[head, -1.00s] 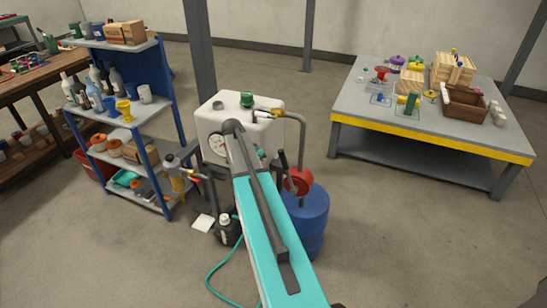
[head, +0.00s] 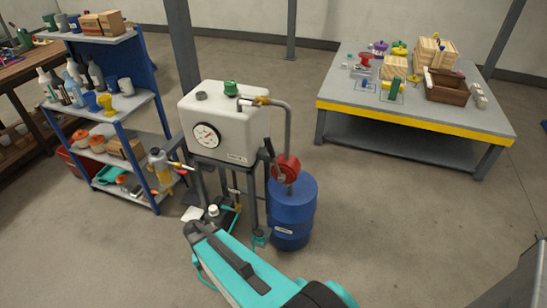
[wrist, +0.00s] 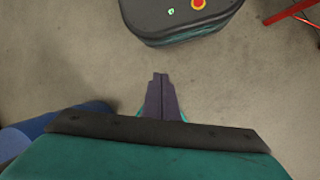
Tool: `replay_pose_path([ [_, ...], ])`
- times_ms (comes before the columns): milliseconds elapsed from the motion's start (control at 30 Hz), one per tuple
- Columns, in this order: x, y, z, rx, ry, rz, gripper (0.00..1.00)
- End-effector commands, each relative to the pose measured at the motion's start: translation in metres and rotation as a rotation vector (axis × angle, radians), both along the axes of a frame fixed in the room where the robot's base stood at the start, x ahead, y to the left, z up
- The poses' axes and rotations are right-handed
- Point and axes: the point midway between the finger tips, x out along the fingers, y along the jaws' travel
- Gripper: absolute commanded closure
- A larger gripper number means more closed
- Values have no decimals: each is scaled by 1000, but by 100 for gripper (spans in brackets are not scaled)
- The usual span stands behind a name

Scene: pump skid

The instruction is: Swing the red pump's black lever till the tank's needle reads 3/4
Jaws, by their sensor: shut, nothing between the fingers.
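The white tank (head: 240,148) stands in the middle of the head view, with a round dial gauge (head: 206,136) on its front. The dial is too small for me to read the needle surely. The red pump (head: 288,166) sits on top of a blue drum (head: 294,215), right of the tank. Its black lever (head: 268,148) stands up on the pump's left side, tipped a little left, beside the tank. In the wrist view my gripper (wrist: 160,78) is shut and empty over bare floor, apart from the lever. I cannot make out the fingers in the head view.
A blue shelf rack (head: 128,107) with bottles and cups stands left of the tank. A grey table (head: 350,95) with a yellow edge is at the back right. A yellow bottle (head: 158,165) is between rack and tank. The floor right of the drum is clear.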

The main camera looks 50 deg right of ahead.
Motion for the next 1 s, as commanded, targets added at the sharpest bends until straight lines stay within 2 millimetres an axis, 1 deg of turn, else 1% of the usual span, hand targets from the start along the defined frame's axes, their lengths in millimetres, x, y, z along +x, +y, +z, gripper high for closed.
replay_pose_path([
  [33, -18, 13, -7, 25, 17, 41, 100],
  [200, -67, 50, -30, 114, 59, 172, 100],
  [300, -96, 68, -40, 164, 83, 242, 100],
  [400, -119, 82, -48, 205, 103, 300, 100],
  [500, -136, 92, -52, 235, 116, 342, 100],
  [600, -146, 96, -55, 252, 122, 365, 100],
  [700, -149, 98, -56, 259, 125, 376, 100],
  [1000, -149, 98, -56, 260, 125, 375, 100],
])
